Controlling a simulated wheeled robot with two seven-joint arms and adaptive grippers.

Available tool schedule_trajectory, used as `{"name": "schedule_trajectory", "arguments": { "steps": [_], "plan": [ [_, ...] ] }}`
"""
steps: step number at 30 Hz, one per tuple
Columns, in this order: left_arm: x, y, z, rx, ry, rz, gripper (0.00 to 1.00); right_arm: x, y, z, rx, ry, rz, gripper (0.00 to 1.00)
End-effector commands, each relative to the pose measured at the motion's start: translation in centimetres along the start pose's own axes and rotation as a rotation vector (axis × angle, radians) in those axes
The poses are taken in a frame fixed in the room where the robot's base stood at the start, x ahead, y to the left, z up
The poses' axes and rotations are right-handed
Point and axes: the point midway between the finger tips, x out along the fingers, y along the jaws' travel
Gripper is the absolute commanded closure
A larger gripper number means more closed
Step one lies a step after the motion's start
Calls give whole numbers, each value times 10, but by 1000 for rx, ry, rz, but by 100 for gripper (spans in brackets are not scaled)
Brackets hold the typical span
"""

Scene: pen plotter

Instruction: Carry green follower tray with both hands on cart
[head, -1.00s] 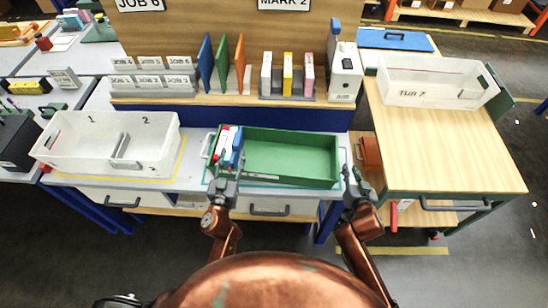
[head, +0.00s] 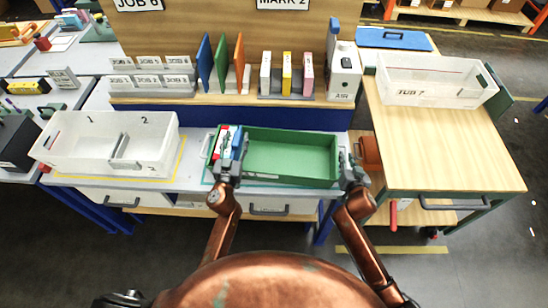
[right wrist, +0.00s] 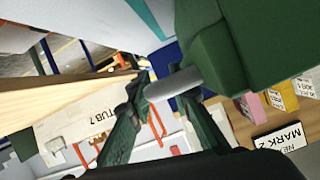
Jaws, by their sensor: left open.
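The green tray (head: 290,157) sits level on the grey bench, with red, white and blue items (head: 228,143) in its left end. My left gripper (head: 231,164) is open at the tray's left end, partly covering that corner. My right gripper (head: 352,175) is at the tray's right end. In the right wrist view its fingers (right wrist: 160,85) stand apart, with the tray's grey handle (right wrist: 178,88) across the gap between them. I cannot tell whether they touch it. The cart (head: 450,150) with a pale wooden top stands to the right.
The cart's front top is clear. A white two-compartment bin (head: 75,150) stands left of the tray. A shelf with upright coloured boards (head: 222,62) and binders is behind.

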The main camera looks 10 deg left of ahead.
Motion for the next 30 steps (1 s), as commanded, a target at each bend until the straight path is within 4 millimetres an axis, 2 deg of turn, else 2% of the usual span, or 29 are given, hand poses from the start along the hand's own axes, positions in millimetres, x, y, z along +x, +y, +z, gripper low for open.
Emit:
{"name": "schedule_trajectory", "arguments": {
  "steps": [4,12,22,30],
  "plan": [
    [0,0,0,0,0,0,59,0,0,0,0,0,0,82],
    [0,0,0,1,0,0,77,0,0,0,0,0,0,100],
    [0,0,0,0,0,0,100,0,0,0,0,0,0,100],
    [0,0,0,0,-1,0,100,0,0,0,0,0,0,100]
  ]
}}
